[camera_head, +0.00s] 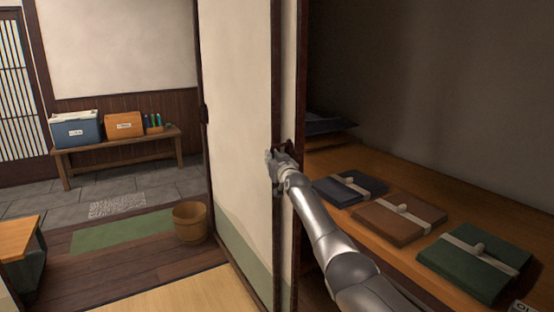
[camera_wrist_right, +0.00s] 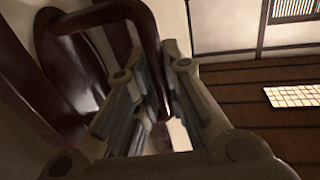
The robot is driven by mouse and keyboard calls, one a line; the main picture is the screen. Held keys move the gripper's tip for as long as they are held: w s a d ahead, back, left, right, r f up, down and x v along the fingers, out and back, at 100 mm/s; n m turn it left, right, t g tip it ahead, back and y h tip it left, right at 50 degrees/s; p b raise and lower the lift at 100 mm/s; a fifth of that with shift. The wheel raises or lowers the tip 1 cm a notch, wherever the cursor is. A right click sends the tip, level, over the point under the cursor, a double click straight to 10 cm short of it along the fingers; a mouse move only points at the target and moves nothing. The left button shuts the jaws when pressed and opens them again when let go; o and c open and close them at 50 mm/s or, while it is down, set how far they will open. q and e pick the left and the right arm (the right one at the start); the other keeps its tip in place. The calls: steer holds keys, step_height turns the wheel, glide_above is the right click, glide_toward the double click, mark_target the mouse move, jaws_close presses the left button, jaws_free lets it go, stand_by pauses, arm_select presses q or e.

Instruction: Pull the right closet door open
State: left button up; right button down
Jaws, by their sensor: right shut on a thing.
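The closet door (camera_head: 236,130) is a cream panel with a dark wooden frame and a green band along its bottom. A dark handle (camera_head: 288,148) sits at the frame near its right edge. My right gripper (camera_head: 281,158) is at this handle. In the right wrist view, the dark, glossy, looped handle (camera_wrist_right: 153,40) passes between the two fingers of my right gripper (camera_wrist_right: 158,88), which is shut on it. The closet interior is open to view right of the door edge. My left gripper is not in view.
The closet shelf (camera_head: 330,164) holds dark blue (camera_head: 348,188), brown (camera_head: 400,217) and green (camera_head: 477,262) folded bundles close to my right arm. A wooden bucket (camera_head: 190,222) stands left of the door. A bench (camera_head: 115,147) with boxes is farther back.

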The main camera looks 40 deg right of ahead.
steer(key=shift+w+f, duration=0.15)
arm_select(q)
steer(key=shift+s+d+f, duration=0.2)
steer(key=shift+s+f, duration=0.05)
arm_select(e)
steer(key=c, duration=1.5)
jaws_free()
steer(key=shift+w, duration=0.1)
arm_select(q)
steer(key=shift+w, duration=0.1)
arm_select(e)
steer(key=shift+v, duration=6.1)
